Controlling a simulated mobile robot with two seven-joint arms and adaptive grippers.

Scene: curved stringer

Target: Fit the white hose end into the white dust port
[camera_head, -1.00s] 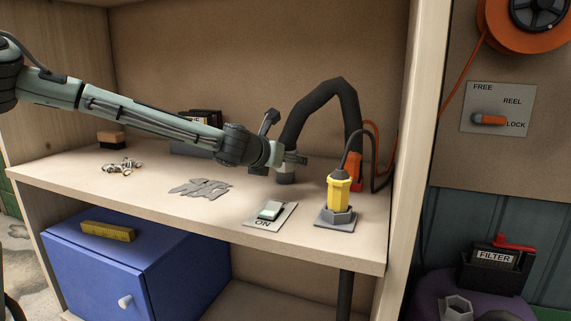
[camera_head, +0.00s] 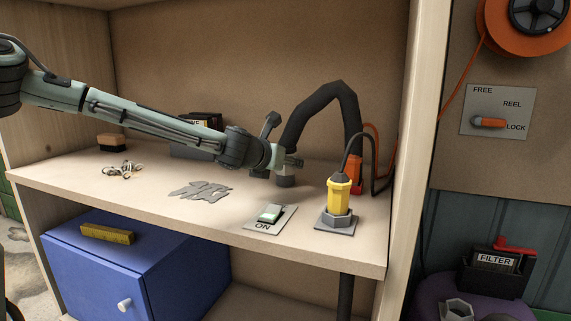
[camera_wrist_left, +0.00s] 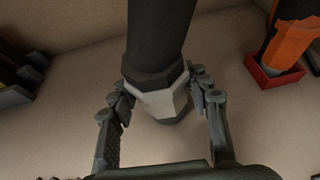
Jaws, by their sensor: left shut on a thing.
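The white hose end (camera_wrist_left: 163,102) is at the tip of a thick black hose (camera_head: 318,100), which arches up over the shelf. In the left wrist view it sits upright between the two fingers of my left gripper (camera_wrist_left: 163,104), which is shut on it. In the head view the gripper (camera_head: 288,164) is over the shelf, and the grey lower part of the hose end (camera_head: 285,181) shows just below it, close to the shelf board. I cannot make out a white dust port in either view. My right gripper is not in view.
A yellow plug (camera_head: 339,195) in a grey base stands front right of the hose end. An orange item (camera_wrist_left: 290,42) sits in a red holder. Grey flat pieces (camera_head: 201,190) lie to the left.

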